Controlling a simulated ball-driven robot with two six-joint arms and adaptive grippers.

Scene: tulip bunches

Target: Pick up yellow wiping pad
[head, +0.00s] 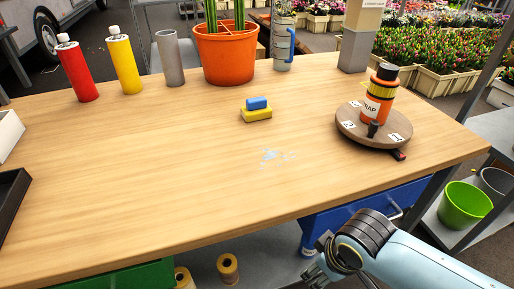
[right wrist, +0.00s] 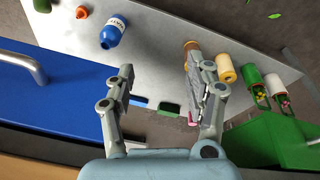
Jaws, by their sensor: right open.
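The yellow wiping pad (head: 257,115) lies on the wooden table (head: 180,180), with a blue grip (head: 257,103) on its top. It sits near the middle of the table, behind a small pale spill (head: 270,154). My right gripper (head: 314,262) is low in front of the table's front edge, well apart from the pad, and partly cut off by the picture's bottom. In the right wrist view its two fingers (right wrist: 164,88) are spread and open, with nothing seen held. The pad does not show in that view. My left gripper is not in view.
A round turntable (head: 350,129) with an orange bottle (head: 376,103) stands right of the pad. Red (head: 77,72) and yellow (head: 124,65) bottles, a grey cylinder (head: 170,58) and an orange pot (head: 226,55) line the back. A blue drawer (head: 365,205) and lower shelf (right wrist: 150,55) are near my right gripper.

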